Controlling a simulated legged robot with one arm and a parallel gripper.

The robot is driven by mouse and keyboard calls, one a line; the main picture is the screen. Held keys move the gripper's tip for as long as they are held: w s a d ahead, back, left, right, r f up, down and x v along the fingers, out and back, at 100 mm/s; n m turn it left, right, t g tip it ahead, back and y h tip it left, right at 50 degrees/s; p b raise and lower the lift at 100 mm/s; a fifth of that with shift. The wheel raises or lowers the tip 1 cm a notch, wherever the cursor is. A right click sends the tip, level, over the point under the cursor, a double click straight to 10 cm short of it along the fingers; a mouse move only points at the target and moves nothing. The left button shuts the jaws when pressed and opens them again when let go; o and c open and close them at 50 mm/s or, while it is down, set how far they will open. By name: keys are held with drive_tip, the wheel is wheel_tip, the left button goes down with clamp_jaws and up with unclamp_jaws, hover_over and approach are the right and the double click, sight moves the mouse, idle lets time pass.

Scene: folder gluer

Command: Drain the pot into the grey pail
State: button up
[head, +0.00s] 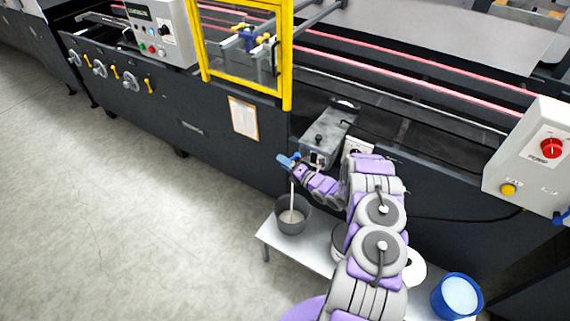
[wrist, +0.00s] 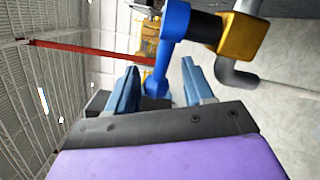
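The pot looks to be the grey metal box (head: 330,132) on the machine's side. In the wrist view a brass valve (wrist: 242,36) has a blue lever (wrist: 172,38) and a bent grey spout (wrist: 236,74). A pale stream (head: 292,190) falls into the grey pail (head: 293,228), which holds some pale liquid and stands upright on the bench. My gripper (head: 289,161) is at the valve above the pail. In the wrist view my gripper (wrist: 160,88) has its blue fingers apart, the lever's end between them and gaps on both sides.
A low white bench (head: 310,252) runs beside the machine. A blue bucket (head: 458,296) with pale contents stands at its right end. My arm hides part of the bench and a round item there. A yellow-framed guard (head: 288,60) rises left of the pot. The floor at left is clear.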

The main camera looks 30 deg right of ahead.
drive_tip(key=shift+a, duration=0.1)
drive_tip(key=shift+s, duration=0.2)
drive_tip(key=p+v, duration=0.2)
drive_tip(key=v, duration=1.5)
drive_tip(key=shift+c, duration=0.3)
